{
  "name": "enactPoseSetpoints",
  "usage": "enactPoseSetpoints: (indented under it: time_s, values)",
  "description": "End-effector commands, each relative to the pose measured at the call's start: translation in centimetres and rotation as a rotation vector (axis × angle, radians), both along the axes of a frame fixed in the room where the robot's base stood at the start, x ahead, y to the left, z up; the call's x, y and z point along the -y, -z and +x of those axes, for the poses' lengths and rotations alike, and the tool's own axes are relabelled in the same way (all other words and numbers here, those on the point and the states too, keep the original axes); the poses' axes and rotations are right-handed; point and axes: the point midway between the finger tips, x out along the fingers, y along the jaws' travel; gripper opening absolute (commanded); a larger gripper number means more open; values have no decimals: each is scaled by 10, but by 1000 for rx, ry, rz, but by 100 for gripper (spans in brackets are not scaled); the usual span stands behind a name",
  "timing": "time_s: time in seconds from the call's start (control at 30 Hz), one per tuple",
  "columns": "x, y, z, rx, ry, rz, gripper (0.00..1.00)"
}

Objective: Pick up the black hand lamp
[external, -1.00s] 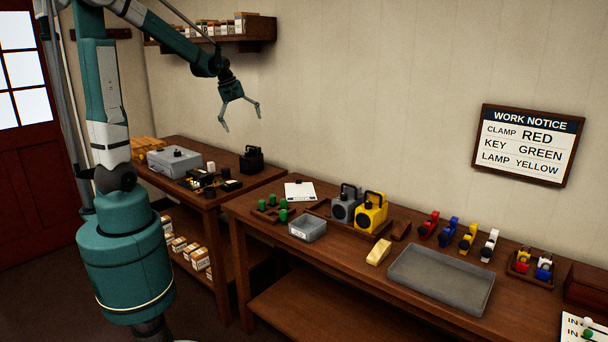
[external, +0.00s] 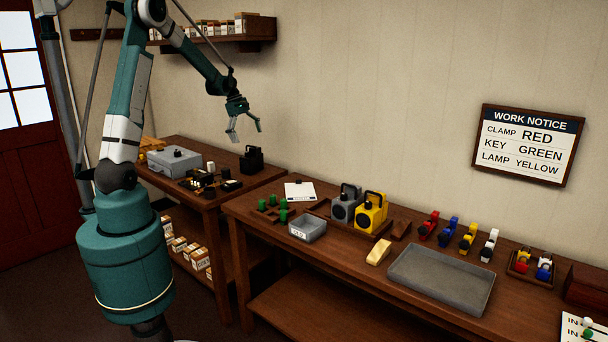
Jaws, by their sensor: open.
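The black hand lamp (external: 252,160) stands upright at the right back of the left table, its handle on top. My gripper (external: 245,137) is open and empty, with its fingers pointing down. In the picture it appears just above the black lamp; how far apart they are in depth I cannot tell. A grey hand lamp (external: 346,204) and a yellow hand lamp (external: 371,212) stand side by side on the right table.
A grey metal case (external: 174,160) and several small dark items (external: 211,182) lie left of the black lamp. A wall shelf (external: 240,38) with boxes is above. The right table holds a grey tray (external: 440,281), a small grey bin (external: 307,229) and several coloured clamps (external: 448,231).

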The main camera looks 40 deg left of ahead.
Motion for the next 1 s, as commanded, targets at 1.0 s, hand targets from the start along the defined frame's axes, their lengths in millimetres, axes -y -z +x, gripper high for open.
enactPoseSetpoints:
  time_s: [1.0]
  values:
    - [-65, 88, 38, -143, -228, -118, 96]
